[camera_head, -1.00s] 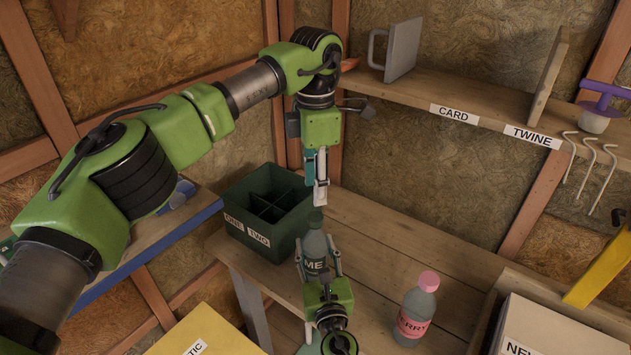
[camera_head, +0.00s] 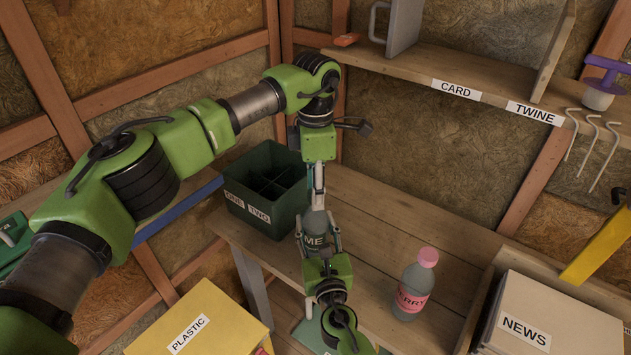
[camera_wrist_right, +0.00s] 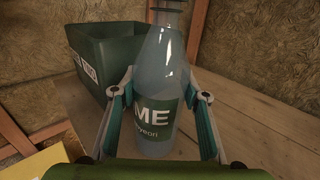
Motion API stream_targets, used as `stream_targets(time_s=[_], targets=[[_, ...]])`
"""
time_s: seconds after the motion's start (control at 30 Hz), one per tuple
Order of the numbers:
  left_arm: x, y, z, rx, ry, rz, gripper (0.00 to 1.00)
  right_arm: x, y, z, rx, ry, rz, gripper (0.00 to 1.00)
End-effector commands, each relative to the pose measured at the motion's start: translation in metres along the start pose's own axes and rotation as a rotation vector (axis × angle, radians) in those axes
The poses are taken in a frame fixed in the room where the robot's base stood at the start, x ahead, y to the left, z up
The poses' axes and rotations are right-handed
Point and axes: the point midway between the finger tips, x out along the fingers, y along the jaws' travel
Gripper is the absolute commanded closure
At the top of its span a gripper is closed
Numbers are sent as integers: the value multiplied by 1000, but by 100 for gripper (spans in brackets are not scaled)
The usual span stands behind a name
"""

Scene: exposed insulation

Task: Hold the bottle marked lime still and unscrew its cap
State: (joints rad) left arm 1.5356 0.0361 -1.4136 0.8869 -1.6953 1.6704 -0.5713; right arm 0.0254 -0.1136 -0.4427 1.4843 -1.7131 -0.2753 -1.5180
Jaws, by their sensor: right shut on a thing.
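The lime bottle (camera_head: 314,222) stands upright on the wooden bench; its label shows only "ME", with the rest hidden. My right gripper (camera_head: 318,240) is shut on its body, one finger on each side. The right wrist view also shows the bottle (camera_wrist_right: 160,75) between the teal-padded fingers. My left gripper (camera_head: 318,196) points straight down from above, at the top of the bottle. Its fingers hide the cap in the head view, and I cannot tell whether they are closed on it.
A dark green divided box (camera_head: 265,190) marked ONE and TWO stands behind left of the bottle. A pink-capped bottle (camera_head: 415,285) stands to the right, with free bench between. A box marked NEWS (camera_head: 550,315) is at right. A yellow box marked PLASTIC (camera_head: 205,320) is at front left.

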Motion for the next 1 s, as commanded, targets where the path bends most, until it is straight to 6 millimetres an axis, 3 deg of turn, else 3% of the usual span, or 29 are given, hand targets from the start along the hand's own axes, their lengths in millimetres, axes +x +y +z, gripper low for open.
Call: stream_targets(time_s=[0.13,0.3,0.57,1.0], targets=[[0,0,0,0,0,0,62,0,0,0,0,0,0,100],[0,0,0,0,0,0,100,0,0,0,0,0,0,100],[-1,0,0,-37,0,1,100,0,0,0,0,0,0,100],[-1,1,0,-725,-1,1,100,0,0,0,-1,1,0,100]])
